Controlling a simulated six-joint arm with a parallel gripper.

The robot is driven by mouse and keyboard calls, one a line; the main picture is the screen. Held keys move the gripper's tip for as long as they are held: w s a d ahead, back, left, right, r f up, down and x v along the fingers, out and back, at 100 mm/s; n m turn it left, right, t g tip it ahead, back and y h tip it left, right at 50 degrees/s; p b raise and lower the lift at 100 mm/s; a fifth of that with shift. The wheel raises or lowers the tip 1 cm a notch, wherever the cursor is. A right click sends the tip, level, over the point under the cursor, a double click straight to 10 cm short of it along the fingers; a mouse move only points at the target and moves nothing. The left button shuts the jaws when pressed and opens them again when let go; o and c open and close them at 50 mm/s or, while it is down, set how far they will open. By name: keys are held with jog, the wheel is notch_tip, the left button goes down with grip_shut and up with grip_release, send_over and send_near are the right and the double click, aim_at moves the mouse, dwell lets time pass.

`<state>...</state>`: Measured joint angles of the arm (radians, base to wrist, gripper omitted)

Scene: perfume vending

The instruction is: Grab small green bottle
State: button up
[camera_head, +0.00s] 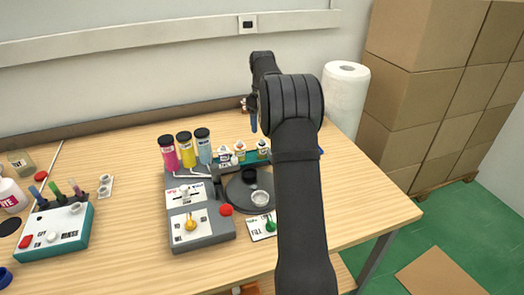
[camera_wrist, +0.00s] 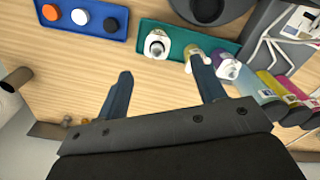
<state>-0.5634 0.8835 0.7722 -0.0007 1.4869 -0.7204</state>
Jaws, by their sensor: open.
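A small green flask-like piece (camera_head: 270,224) sits on the white FILL plate at the front right of the grey machine. Several small bottles stand in a teal tray behind that machine; a white-capped one (camera_wrist: 158,43), a yellowish one (camera_wrist: 195,56) and a purple-and-white one (camera_wrist: 229,67) show in the wrist view. I cannot tell a clearly green bottle among them. My gripper (camera_wrist: 164,86) is open and empty, its fingers apart over bare wood beside the teal tray (camera_wrist: 180,30). In the head view my arm hides part of the tray area and most of the gripper.
The grey machine (camera_head: 205,238) carries pink, yellow and light blue cylinders (camera_head: 203,147). A teal device (camera_head: 55,240) stands at the left. A blue tray (camera_wrist: 112,32) holds orange, white and black caps. A paper roll (camera_head: 345,100) stands at the back right.

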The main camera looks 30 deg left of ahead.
notch_tip(320, 180, down, 6)
jog(key=shift+f, duration=0.15)
jog(key=shift+w+a+f, duration=0.1)
jog(key=shift+w+f, duration=0.05)
jog(key=shift+f, duration=0.75)
jog(key=shift+w+a+f, duration=0.15)
jog(key=shift+w+f, duration=0.05)
jog(key=shift+f, duration=0.7)
jog(key=shift+w+a+f, duration=0.1)
jog(key=shift+w+f, duration=0.05)
jog(key=shift+f, duration=0.75)
jog(key=c, duration=1.1)
jog(key=shift+o, duration=0.2)
jog(key=shift+r, duration=0.15)
